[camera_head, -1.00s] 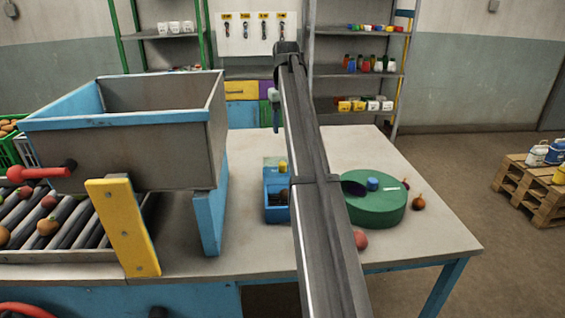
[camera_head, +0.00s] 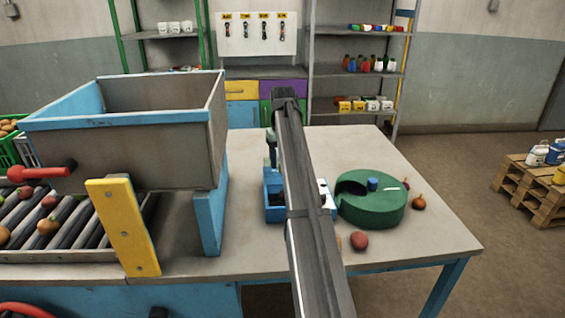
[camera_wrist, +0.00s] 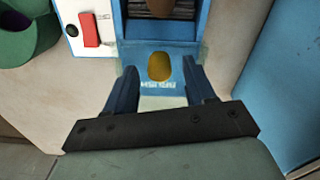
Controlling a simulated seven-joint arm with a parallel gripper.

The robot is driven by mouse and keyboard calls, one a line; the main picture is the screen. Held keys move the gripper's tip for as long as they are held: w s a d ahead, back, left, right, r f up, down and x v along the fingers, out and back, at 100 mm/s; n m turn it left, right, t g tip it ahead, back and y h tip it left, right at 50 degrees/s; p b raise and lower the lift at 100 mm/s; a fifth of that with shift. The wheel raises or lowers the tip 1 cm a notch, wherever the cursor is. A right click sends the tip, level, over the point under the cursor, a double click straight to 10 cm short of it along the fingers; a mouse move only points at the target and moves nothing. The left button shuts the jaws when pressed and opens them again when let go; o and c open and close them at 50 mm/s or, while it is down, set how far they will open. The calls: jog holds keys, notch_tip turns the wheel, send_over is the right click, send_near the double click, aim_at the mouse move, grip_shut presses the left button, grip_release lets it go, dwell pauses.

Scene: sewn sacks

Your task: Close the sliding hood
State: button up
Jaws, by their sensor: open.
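The blue machine housing (camera_head: 275,212) stands on the table, partly hidden behind my arm. In the wrist view, its blue side wall (camera_wrist: 197,30) borders an opening with brown brush-like rows inside. A yellow knob (camera_wrist: 159,67) stands on a pale, seemingly see-through plate at the opening's near end, which I take for the sliding hood (camera_wrist: 203,58). My gripper (camera_wrist: 159,70) is open, with one blue finger on each side of the knob; I cannot tell if either touches it. In the head view, the gripper (camera_head: 271,150) is over the housing's back, and the knob is hidden.
A red switch (camera_wrist: 89,30) sits on a white panel beside the opening. A green round container (camera_head: 375,208) and a red onion (camera_head: 359,241) lie right of my arm. A large grey hopper (camera_head: 130,150) stands left.

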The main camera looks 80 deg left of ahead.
jog(key=shift+f, duration=0.6)
jog(key=shift+c, duration=0.2)
grip_shut()
